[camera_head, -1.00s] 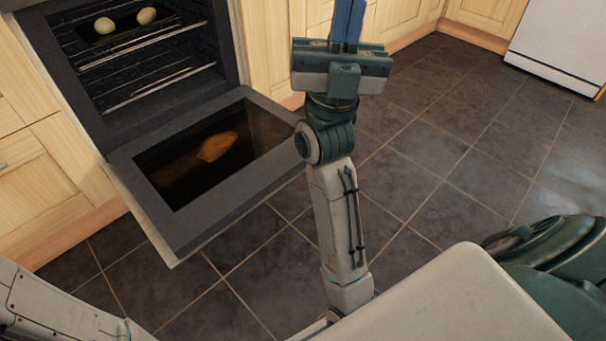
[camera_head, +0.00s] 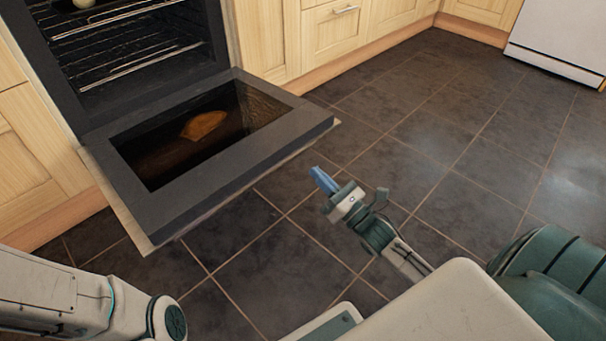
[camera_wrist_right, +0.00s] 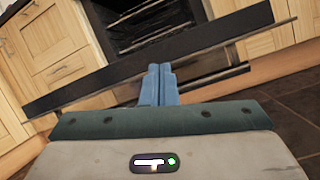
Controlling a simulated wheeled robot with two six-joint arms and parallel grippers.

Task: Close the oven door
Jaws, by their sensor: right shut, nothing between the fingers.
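The oven door (camera_head: 320,121) hangs open, lowered roughly flat in front of the oven (camera_head: 60,75). Its dark glass window shows a brownish-orange reflection. In the right wrist view the door (camera_wrist_right: 75,92) is a dark bar seen nearly edge-on, sloping across the picture. My right gripper (camera_head: 322,180), with blue fingers, is shut and empty. It is over the floor just off the door's right front side, apart from it in the head view. In the wrist view its fingers (camera_wrist_right: 158,78) point toward the door and oven. My left arm shows at lower left; its gripper is out of view.
Wire racks (camera_head: 130,60) are inside the oven, with a pale round item (camera_head: 84,3) on a dark tray at the top. Wooden cabinets (camera_head: 335,35) flank the oven. A white appliance (camera_head: 560,35) stands at far right. The tiled floor (camera_head: 430,150) is clear.

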